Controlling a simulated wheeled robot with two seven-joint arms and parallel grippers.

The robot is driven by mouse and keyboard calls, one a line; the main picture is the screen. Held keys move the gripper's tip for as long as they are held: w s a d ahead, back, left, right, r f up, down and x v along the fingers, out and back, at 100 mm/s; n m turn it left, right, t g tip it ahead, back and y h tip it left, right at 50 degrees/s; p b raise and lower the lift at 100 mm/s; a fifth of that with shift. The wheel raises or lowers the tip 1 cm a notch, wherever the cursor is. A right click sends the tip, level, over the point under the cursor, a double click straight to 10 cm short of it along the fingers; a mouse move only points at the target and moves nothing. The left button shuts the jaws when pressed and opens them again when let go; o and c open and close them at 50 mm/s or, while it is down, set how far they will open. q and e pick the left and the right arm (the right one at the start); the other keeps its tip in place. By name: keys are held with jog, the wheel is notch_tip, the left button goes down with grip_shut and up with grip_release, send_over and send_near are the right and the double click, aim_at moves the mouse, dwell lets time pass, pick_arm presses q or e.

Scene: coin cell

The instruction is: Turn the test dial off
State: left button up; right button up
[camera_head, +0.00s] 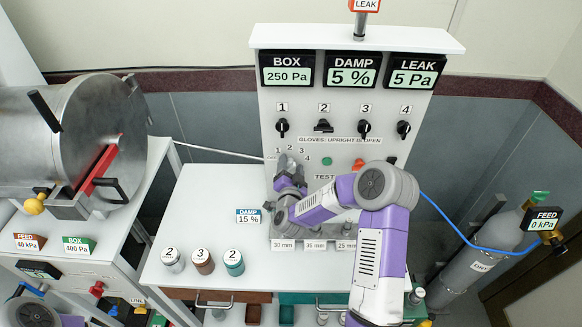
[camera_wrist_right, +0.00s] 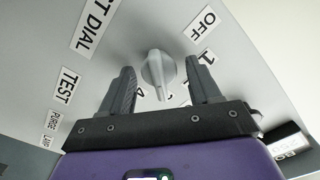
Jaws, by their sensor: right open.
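The grey test dial (camera_wrist_right: 157,70) is on the panel, in the middle of the right wrist view. Its narrow handle points toward the bottom of that view, away from the OFF label (camera_wrist_right: 203,24). Numbers ring the dial, some partly hidden, so I cannot tell its exact setting. My right gripper (camera_wrist_right: 160,66) is open, with one finger on each side of the dial and gaps showing. In the head view my right gripper (camera_head: 288,168) is at the panel's lower left, below the numbers, and largely covers the dial. My left gripper is not in view.
Black knobs (camera_head: 324,126) line the panel above, under displays reading BOX 250 Pa, DAMP 5 % and LEAK 5 Pa. A green button (camera_head: 327,161) is right of the dial. Numbered jars (camera_head: 203,261) stand on the white bench. A steel chamber (camera_head: 85,130) is at left.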

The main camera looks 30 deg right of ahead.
jog(key=c, duration=1)
